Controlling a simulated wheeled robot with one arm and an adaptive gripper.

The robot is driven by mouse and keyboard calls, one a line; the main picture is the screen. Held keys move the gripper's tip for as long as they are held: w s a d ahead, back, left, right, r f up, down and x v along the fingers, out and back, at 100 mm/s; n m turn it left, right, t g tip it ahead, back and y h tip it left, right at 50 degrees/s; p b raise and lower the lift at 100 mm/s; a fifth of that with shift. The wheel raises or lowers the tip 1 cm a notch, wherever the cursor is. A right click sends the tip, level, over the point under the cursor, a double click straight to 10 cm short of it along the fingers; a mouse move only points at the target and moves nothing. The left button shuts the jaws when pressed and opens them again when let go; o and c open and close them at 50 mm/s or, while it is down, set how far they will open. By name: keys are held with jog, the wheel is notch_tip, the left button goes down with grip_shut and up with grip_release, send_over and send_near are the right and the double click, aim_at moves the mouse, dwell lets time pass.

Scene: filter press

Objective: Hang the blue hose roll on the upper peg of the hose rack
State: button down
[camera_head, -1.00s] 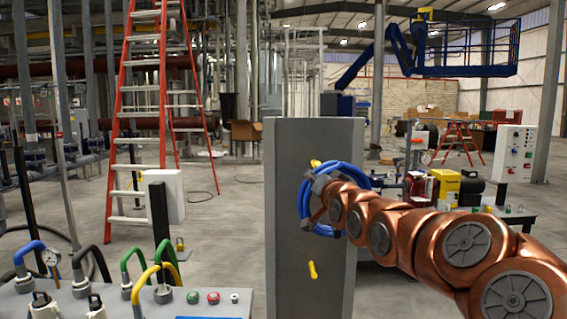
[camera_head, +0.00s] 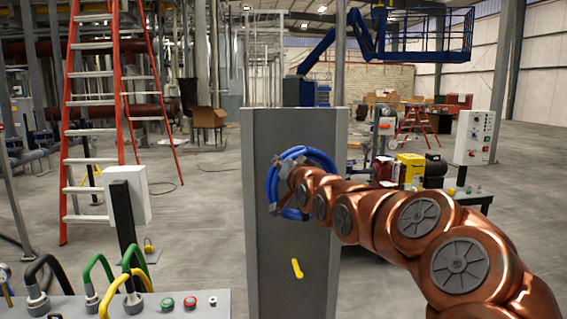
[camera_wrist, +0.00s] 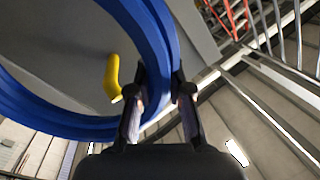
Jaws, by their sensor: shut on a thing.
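The blue hose roll (camera_head: 318,157) is a ring held upright in front of the upper part of the grey hose rack (camera_head: 263,255). My gripper (camera_head: 283,180) is shut on the ring's side; the wrist view shows the fingers (camera_wrist: 160,95) on either side of the blue hose (camera_wrist: 160,45). In the wrist view a yellow peg (camera_wrist: 113,78) shows through the ring's opening; I cannot tell whether it passes through. In the head view the lower yellow peg (camera_head: 296,268) is bare below the roll. The upper peg is hidden there by the roll and gripper.
A panel with coloured hoses and buttons (camera_head: 180,304) stands at the front left. A white box on a dark post (camera_head: 128,194) and a red ladder (camera_head: 72,130) are left of the rack. A bench with yellow equipment (camera_head: 410,167) is behind my arm. Open floor lies left of the rack.

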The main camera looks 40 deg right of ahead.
jog(key=w+d+f+p, duration=0.1)
jog(key=w+d+p, duration=0.4)
jog(key=w, duration=0.1)
jog(key=shift+w+f, duration=0.15)
jog(key=shift+f, duration=0.05)
dwell(1.1)
dwell(0.7)
jog(key=c, duration=1)
grip_release()
jog(key=shift+f, duration=0.1)
jog(key=v, duration=1.2)
